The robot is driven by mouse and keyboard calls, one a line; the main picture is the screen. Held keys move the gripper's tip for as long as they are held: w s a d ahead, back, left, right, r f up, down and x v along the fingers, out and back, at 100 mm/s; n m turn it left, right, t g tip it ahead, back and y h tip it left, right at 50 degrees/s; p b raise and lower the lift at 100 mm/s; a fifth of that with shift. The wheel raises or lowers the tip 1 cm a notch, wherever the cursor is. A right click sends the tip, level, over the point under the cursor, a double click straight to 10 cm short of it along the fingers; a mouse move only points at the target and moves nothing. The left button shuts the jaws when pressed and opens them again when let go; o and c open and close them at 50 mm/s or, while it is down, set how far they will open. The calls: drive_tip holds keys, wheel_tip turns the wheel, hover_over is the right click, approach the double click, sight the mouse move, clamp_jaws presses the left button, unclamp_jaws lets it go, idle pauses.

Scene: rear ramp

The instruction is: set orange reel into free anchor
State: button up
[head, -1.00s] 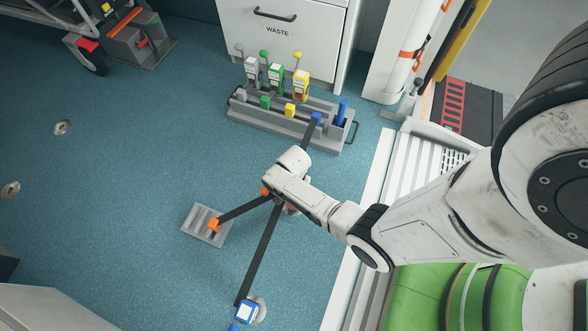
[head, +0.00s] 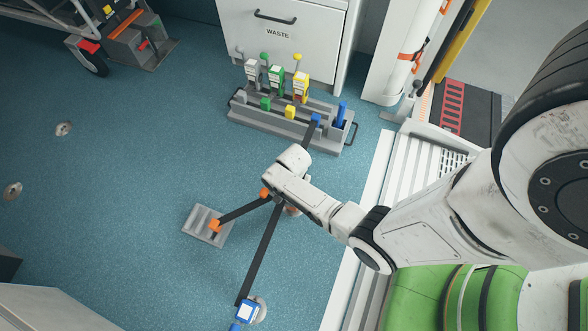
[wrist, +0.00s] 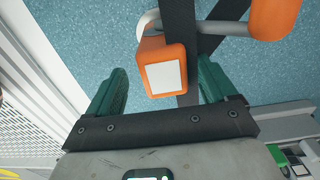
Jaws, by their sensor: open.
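The orange reel (wrist: 166,66) is a block with a white label, seen in the wrist view on a dark strap, beside a metal fitting. My gripper (wrist: 163,78) has its two green fingers apart, one on each side of the reel's near part; I cannot tell whether they touch it. In the head view my wrist hides most of the reel and the fingers. Bare round floor anchors (head: 63,129) and (head: 13,190) sit at the left. An orange buckle (head: 215,226) lies on a grey ribbed plate (head: 194,230), with a strap running towards my gripper.
A blue reel (head: 247,312) sits at a floor anchor at the bottom. A grey rack (head: 322,134) with coloured reels stands before the waste cabinet (head: 280,55). A wheeled frame (head: 92,60) is top left. The left floor is mostly clear.

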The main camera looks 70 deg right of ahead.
wheel_tip(320, 180, up, 9)
drive_tip(key=p, duration=0.4)
drive_tip(key=shift+f, duration=0.15)
drive_tip(key=s+a+r+n, duration=0.3)
drive_tip(key=r+n, duration=0.3)
drive_tip(key=r, duration=0.1)
drive_tip(key=s+a+r+n+t, duration=0.1)
drive_tip(key=s+a+r+n, duration=0.15)
drive_tip(key=r+n, duration=0.35)
drive_tip(key=s+a+r+n, duration=0.2)
drive_tip(key=a+r+n, duration=0.25)
drive_tip(key=r, duration=0.45)
wheel_tip(320, 180, up, 28)
drive_tip(key=p, duration=2.8)
drive_tip(key=shift+s+d+f+n, duration=0.15)
drive_tip(key=shift+d+f+n, duration=0.1)
drive_tip(key=shift+n, duration=0.1)
